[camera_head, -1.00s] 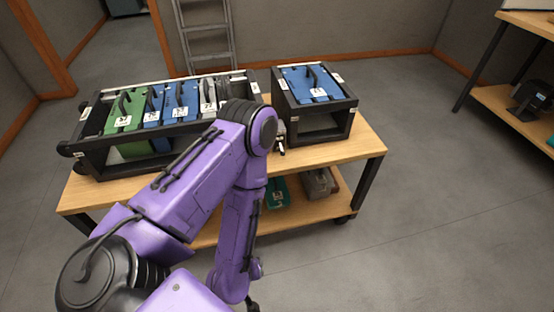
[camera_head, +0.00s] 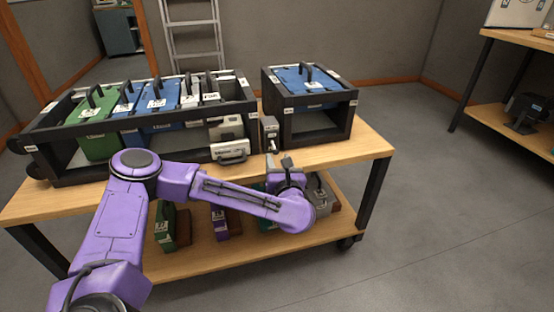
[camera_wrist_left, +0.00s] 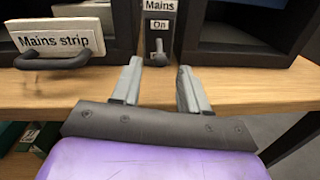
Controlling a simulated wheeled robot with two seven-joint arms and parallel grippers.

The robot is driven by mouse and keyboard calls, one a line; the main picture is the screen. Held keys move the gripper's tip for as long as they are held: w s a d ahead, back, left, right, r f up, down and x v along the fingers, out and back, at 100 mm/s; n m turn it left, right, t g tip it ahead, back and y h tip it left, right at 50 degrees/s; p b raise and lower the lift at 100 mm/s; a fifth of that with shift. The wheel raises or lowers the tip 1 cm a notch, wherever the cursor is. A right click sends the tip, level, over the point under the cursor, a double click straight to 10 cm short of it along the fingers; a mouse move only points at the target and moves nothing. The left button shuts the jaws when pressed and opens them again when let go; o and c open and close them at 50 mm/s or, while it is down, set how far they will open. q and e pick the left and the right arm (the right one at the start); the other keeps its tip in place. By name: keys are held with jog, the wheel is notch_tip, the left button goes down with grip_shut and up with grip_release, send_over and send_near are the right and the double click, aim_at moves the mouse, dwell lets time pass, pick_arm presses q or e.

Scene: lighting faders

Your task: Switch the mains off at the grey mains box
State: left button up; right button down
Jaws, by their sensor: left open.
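The grey mains box (camera_head: 270,134) stands on the cart top between the long black rack and the smaller black frame. In the left wrist view the mains box (camera_wrist_left: 160,18) has labels reading "Mains" and "On". Its small grey lever (camera_wrist_left: 158,56) sits below the "On" label. My left gripper (camera_wrist_left: 160,72) is open and empty. Its two fingers point toward the box, one on each side of the lever in that view, apparently short of it. In the head view the left gripper (camera_head: 279,163) is at the cart's front edge, just before the box. My right gripper is out of view.
The long rack (camera_head: 90,168) holds green, blue and grey modules. A "Mains strip" handle (camera_wrist_left: 52,60) is close left of the gripper. The smaller frame (camera_head: 345,110) with a blue module is close on the right. The lower shelf (camera_head: 190,262) holds several items.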

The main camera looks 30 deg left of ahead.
aim_at(277, 165)
pick_arm(q)
jog(key=shift+x, duration=1.4)
jog(key=shift+d, duration=0.1)
grip_shut()
jog(key=f+b, duration=0.1)
jog(key=b, duration=0.1)
jog(key=shift+b, duration=0.3)
jog(key=shift+w+t+y+b, duration=0.1)
jog(key=shift+t+y+b, duration=0.2)
jog(key=shift+t+y, duration=0.2)
jog(key=shift+r, duration=0.1)
grip_release()
